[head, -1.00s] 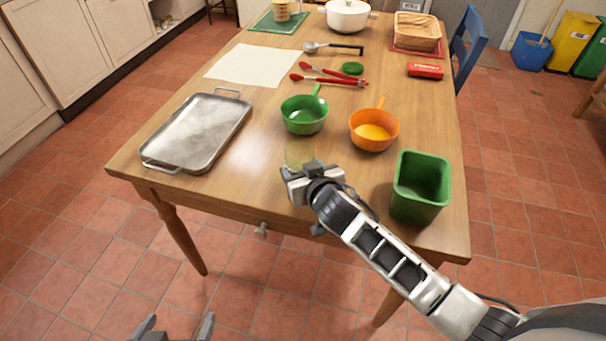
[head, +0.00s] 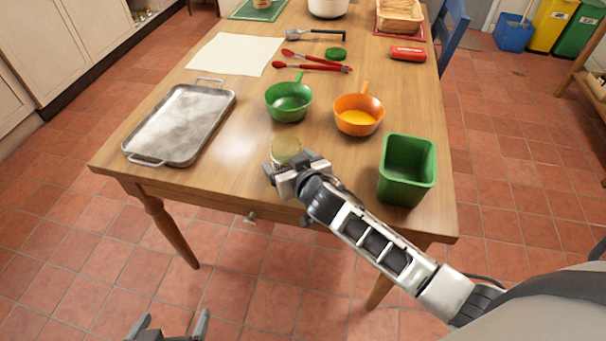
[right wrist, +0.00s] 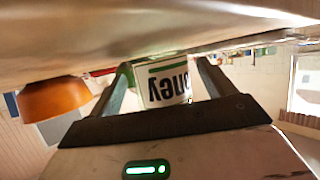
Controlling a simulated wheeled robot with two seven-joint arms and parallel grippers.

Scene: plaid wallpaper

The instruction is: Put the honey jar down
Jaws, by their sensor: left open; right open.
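The honey jar (head: 286,150) stands on the wooden table (head: 225,175) near its front edge, with a pale yellowish lid on top. Its white label with a green stripe and black lettering shows upside down in the right wrist view (right wrist: 168,82), where the jar's base meets the tabletop. My right gripper (head: 290,163) is open at the near side of the jar. Its two fingers lie on either side of the jar, with gaps visible in the right wrist view. The jar's lower part is hidden by the gripper in the head view. My left gripper (head: 172,325) is open and empty, below the table's front.
A green pan (head: 288,102) and an orange pan (head: 358,114) lie behind the jar. A green square bin (head: 407,170) stands to the right, close to my right arm. A metal tray (head: 180,125) lies left. Bare tabletop lies between tray and jar.

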